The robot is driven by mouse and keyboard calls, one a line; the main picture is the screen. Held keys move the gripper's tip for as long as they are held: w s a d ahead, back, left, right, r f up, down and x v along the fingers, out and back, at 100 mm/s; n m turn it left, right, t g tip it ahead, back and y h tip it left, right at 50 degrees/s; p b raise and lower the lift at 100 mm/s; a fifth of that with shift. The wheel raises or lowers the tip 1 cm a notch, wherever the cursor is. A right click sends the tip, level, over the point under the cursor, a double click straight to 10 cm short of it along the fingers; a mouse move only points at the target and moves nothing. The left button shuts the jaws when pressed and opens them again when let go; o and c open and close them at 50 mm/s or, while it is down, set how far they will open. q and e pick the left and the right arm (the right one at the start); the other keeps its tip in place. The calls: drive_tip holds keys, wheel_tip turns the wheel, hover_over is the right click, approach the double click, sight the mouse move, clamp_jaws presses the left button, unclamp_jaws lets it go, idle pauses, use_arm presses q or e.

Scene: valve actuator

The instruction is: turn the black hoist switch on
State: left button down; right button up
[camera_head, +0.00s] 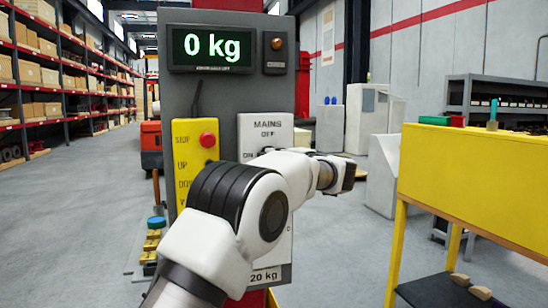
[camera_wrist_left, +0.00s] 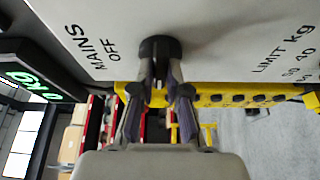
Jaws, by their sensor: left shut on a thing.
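The black switch knob (camera_wrist_left: 160,47) sits on the pale panel face in the left wrist view, close to the words MAINS and OFF. My left gripper (camera_wrist_left: 161,66) is shut on this knob, with a fingertip on each side of it. Which way the knob points cannot be told. In the head view the MAINS plate (camera_head: 265,132) shows the words OFF and ON. My right gripper is in neither view.
A display (camera_head: 212,48) above reads 0 kg. A yellow pendant (camera_head: 194,150) with a red button (camera_head: 207,140) hangs left of the MAINS plate. A yellow workbench (camera_head: 470,185) stands at the right. Shelves (camera_head: 40,85) line the far left. Grey floor between is open.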

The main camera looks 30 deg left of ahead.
use_arm(q)
drive_tip(key=shift+r, duration=0.25)
drive_tip(key=c, duration=1.3)
unclamp_jaws()
drive_tip(key=shift+o, duration=0.7)
drive_tip(key=shift+w+f, duration=0.2)
drive_tip(key=v, duration=1.2)
